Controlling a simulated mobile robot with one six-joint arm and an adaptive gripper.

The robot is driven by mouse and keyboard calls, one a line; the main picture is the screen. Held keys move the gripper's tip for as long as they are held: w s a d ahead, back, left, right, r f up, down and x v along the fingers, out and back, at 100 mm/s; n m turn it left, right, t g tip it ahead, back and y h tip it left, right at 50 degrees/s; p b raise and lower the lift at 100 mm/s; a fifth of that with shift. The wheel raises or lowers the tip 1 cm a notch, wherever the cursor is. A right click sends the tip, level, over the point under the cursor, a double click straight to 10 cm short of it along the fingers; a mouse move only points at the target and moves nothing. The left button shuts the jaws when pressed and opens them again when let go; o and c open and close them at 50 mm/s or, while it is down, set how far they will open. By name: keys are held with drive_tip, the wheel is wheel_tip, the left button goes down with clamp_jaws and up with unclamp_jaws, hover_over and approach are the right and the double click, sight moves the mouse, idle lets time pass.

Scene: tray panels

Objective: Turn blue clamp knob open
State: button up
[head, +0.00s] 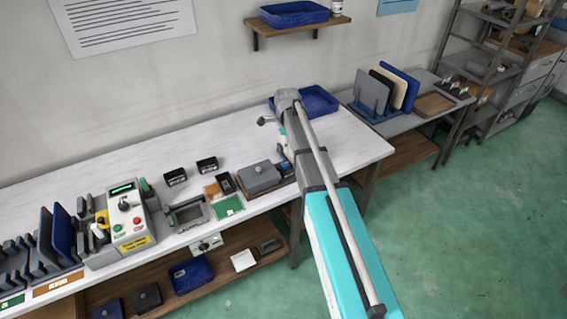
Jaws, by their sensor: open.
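I cannot make out a blue clamp knob for certain in the head view. A grey frame-like fixture (187,213) sits on the white bench, right of a control box (127,217) with a green display and red and green buttons. My arm reaches in from the bottom right over the bench. My gripper (286,165) points down beside a grey lidded block (260,177), partly hidden by my arm links. It is open, and I see nothing held. Whether it touches anything there cannot be told.
Small black boxes (207,165) and a green card (229,206) lie on the bench. A blue tray (318,101) stands behind my arm. Upright panels (60,233) crowd the left end. A lower shelf (224,277) holds bins.

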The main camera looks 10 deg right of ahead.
sight(285, 164)
drive_tip(key=shift+w+r+m, duration=0.15)
drive_tip(key=shift+w+m, duration=1.15)
drive_tip(key=shift+w, duration=0.35)
drive_tip(key=shift+f, duration=0.2)
wheel_tip(285, 164, down, 13)
drive_tip(key=b, duration=1.3)
drive_tip(key=shift+f, duration=0.2)
drive_tip(key=shift+b, duration=0.3)
drive_tip(key=shift+c, duration=0.3)
